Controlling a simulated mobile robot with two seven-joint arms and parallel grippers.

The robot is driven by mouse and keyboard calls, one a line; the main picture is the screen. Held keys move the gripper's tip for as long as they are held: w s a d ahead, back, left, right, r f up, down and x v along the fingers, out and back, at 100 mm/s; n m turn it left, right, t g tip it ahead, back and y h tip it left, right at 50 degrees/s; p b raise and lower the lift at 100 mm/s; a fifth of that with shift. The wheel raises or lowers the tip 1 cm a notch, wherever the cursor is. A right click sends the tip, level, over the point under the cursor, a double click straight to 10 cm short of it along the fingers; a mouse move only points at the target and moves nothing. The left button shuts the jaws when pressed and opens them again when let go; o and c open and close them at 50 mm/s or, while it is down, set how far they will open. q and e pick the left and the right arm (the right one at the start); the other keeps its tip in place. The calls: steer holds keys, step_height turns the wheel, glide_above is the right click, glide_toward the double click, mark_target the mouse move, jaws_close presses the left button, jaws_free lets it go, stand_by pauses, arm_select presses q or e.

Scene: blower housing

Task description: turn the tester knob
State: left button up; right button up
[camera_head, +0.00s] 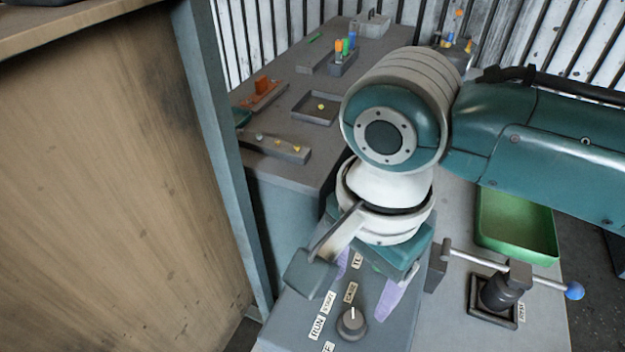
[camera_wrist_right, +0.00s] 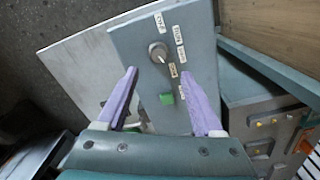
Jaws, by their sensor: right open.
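The tester knob (camera_head: 351,324) is a round dark grey dial with a pale pointer line. It sits on the sloping grey tester panel (camera_head: 382,334), among white labels, one reading RUN. In the right wrist view the knob (camera_wrist_right: 157,48) lies just beyond the fingertips, its pointer towards the labels on its right. My right gripper (camera_head: 364,290) points down over the panel, its purple fingers apart and empty. In the right wrist view the open fingers (camera_wrist_right: 157,72) frame the panel below the knob, apart from it. My left gripper is in neither view.
A green block or button (camera_wrist_right: 166,98) is on the panel between the fingers. A lever with a blue ball end (camera_head: 574,290) and a green tray (camera_head: 517,226) stand right of the panel. A wooden panel (camera_head: 110,170) fills the left. A grey bench (camera_head: 290,107) behind carries small parts.

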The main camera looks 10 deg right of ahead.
mark_target(353, 318)
step_height(353, 318, down, 8)
steer(key=shift+s+d+r+b, duration=0.15)
steer(key=shift+b, duration=0.7)
steer(key=shift+f, duration=0.5)
steer(key=shift+c, duration=1.4)
jaws_close()
